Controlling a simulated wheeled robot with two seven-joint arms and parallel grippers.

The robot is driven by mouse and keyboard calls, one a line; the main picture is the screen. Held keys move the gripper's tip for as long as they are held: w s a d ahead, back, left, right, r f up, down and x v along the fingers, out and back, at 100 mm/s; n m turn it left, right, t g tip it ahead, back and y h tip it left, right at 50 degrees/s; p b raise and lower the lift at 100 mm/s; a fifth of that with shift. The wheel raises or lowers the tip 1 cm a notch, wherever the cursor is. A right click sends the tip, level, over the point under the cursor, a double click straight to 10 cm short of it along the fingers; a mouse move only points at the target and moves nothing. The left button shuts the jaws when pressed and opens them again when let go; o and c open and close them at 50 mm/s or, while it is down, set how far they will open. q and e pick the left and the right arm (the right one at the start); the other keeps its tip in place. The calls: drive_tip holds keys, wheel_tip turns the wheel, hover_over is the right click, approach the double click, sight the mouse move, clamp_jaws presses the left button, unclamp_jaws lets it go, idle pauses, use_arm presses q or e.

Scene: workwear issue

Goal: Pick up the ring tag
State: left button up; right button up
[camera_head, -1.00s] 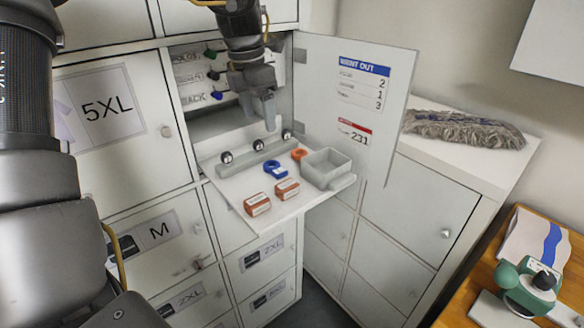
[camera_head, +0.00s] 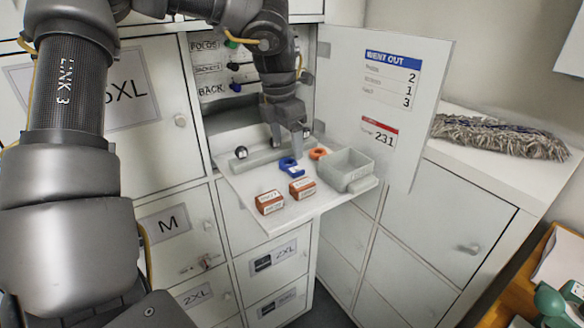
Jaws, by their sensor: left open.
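Two ring-like pieces lie on the fold-down shelf (camera_head: 245,192): a blue one (camera_head: 291,168) with a flat body and an orange one (camera_head: 318,153) to its right, farther back. I cannot tell for certain which is the ring tag. My left gripper (camera_head: 288,143) points down with its fingers apart and empty. In the picture its tips are just above and behind the blue piece; contact is not visible. The gripper hides part of the grey rail at the back of the shelf. My right gripper is out of view.
A grey open bin (camera_head: 348,169) stands at the shelf's right side. Two orange-brown boxes (camera_head: 269,202) (camera_head: 302,187) sit near the front edge. An open door (camera_head: 384,105) with a printed list stands to the right. A black-and-white round knob (camera_head: 241,152) is on the rail.

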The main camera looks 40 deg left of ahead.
sight(291, 165)
use_arm(q)
drive_tip(key=shift+f, duration=0.2)
drive_tip(key=shift+d+f+p, duration=0.15)
drive_tip(key=shift+f+p, duration=0.15)
drive_tip(key=shift+p, duration=0.05)
drive_tip(key=f, duration=0.1)
drive_tip(key=f+p, duration=0.1)
drive_tip(key=f, duration=0.1)
drive_tip(key=shift+w+d+f, duration=0.1)
drive_tip(key=shift+w+f, duration=0.15)
drive_tip(key=shift+f, duration=0.05)
drive_tip(key=shift+w+f, duration=0.15)
drive_tip(key=shift+f, duration=0.3)
drive_tip(key=shift+r, duration=0.1)
drive_tip(key=c, duration=0.6)
